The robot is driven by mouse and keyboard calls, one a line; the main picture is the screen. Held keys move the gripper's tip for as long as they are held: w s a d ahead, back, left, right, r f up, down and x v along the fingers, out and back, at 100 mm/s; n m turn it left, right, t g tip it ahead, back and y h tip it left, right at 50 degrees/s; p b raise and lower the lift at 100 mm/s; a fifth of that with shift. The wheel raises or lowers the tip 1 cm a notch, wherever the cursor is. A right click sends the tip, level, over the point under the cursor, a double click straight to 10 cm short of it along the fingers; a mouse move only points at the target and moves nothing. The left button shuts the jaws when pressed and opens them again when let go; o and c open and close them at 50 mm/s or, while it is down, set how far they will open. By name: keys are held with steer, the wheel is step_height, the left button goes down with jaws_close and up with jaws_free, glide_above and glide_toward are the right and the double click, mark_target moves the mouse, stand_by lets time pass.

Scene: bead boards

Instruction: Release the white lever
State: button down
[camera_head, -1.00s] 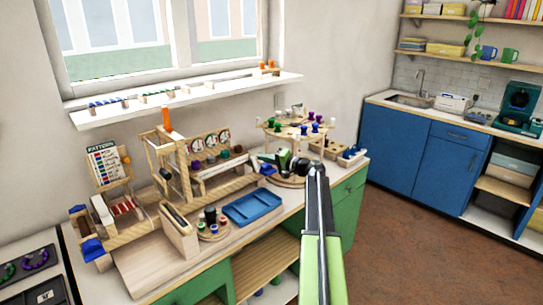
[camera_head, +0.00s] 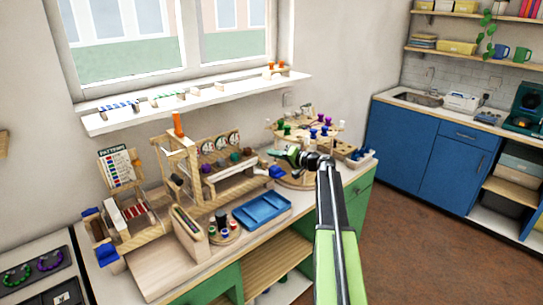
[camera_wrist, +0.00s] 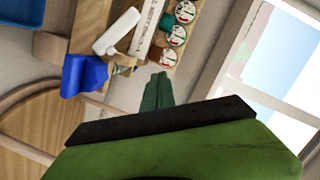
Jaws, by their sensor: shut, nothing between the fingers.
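The white lever (camera_wrist: 118,32) shows in the wrist view at the upper middle, a short rounded white bar on a wooden frame, beside a blue part (camera_wrist: 82,75). My gripper (camera_wrist: 157,82) is shut, with its green fingertips together and empty. In the wrist picture the tips are below and right of the lever, apart from it. In the head view my gripper (camera_head: 273,152) is over the right part of the bench, near the right end of the wooden bead frame (camera_head: 178,160). The lever is too small to make out clearly there.
A blue tray (camera_head: 262,211) lies on the bench front. A round wooden stand (camera_head: 304,130) with coloured pegs is behind my gripper. A pattern board (camera_head: 117,168) stands at the left. The window sill shelf (camera_head: 195,97) runs above. Open floor (camera_head: 420,240) lies to the right.

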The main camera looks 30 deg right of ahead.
steer(key=p+v, duration=0.1)
steer(key=v, duration=0.9)
steer(key=shift+s+a+r, duration=0.2)
steer(key=shift+a+r, duration=0.05)
steer(key=shift+a, duration=0.05)
